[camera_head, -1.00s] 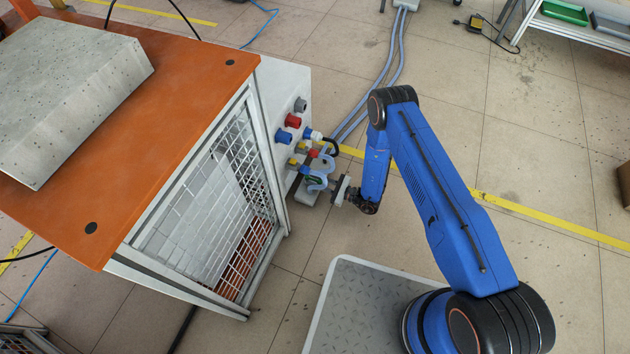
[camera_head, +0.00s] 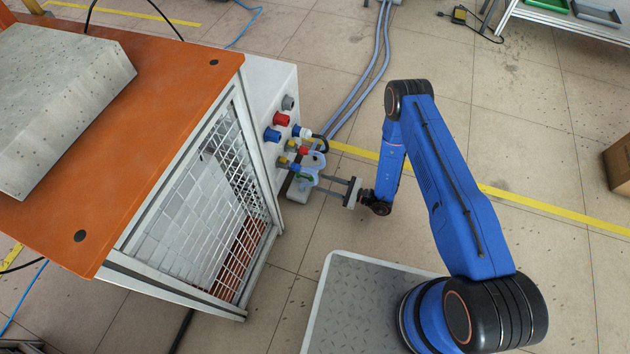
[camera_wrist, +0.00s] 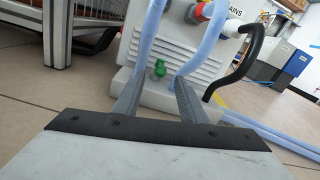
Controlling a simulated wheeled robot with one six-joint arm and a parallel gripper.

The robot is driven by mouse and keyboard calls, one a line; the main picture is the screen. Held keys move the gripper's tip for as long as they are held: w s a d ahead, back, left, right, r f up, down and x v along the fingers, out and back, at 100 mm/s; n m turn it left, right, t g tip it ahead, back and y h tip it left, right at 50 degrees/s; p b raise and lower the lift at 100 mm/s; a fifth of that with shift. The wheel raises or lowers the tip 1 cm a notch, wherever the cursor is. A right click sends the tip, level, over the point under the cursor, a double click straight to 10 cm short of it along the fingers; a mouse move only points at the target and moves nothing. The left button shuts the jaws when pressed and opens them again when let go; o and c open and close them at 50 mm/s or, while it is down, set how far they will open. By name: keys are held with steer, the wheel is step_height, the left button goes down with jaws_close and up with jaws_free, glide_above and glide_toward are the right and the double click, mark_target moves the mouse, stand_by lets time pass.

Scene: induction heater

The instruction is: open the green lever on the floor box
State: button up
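The green lever (camera_wrist: 159,69) sits low on the light grey floor box (camera_wrist: 150,93), between two pale blue hoses in the wrist view. It is a small green patch (camera_head: 306,178) in the head view, partly covered by a hose. My gripper (camera_head: 322,184) is to the right of the box, its two grey fingers apart and pointing at it. In the wrist view my gripper (camera_wrist: 158,84) frames the lever between its fingertips. The fingers appear empty, and the lever seems beyond them. I cannot tell the exact gap.
Pale blue hoses (camera_wrist: 205,38) and a black cable (camera_wrist: 240,70) hang close to the lever. The orange-topped cabinet (camera_head: 207,55) with a mesh side stands to the left. The tiled floor (camera_head: 330,235) is clear to the right of the box.

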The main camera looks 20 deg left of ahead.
steer(key=d, duration=0.5)
steer(key=s+d, duration=0.1)
steer(key=d, duration=0.2)
steer(key=shift+d, duration=0.2)
steer(key=shift+w, duration=0.1)
steer(key=d+r+n+g+h, duration=0.2)
steer(key=r+n+g, duration=0.15)
steer(key=r, duration=1.05)
steer(key=d+r+n+g+h, duration=0.2)
steer(key=r+n, duration=0.3)
steer(key=r, duration=1)
steer(key=d+r+n+g+h, duration=0.2)
steer(key=r+n+g, duration=0.15)
steer(key=r, duration=1.05)
steer(key=s+d+r+n+t+h, duration=0.4)
steer(key=s+d+r+t+h, duration=0.8)
steer(key=s+d+r, duration=1.1)
steer(key=d+r, duration=0.1)
steer(key=d, duration=0.3)
steer(key=shift+s+d+r+n, duration=0.25)
steer(key=shift+s+n, duration=0.1)
steer(key=shift+n, duration=0.05)
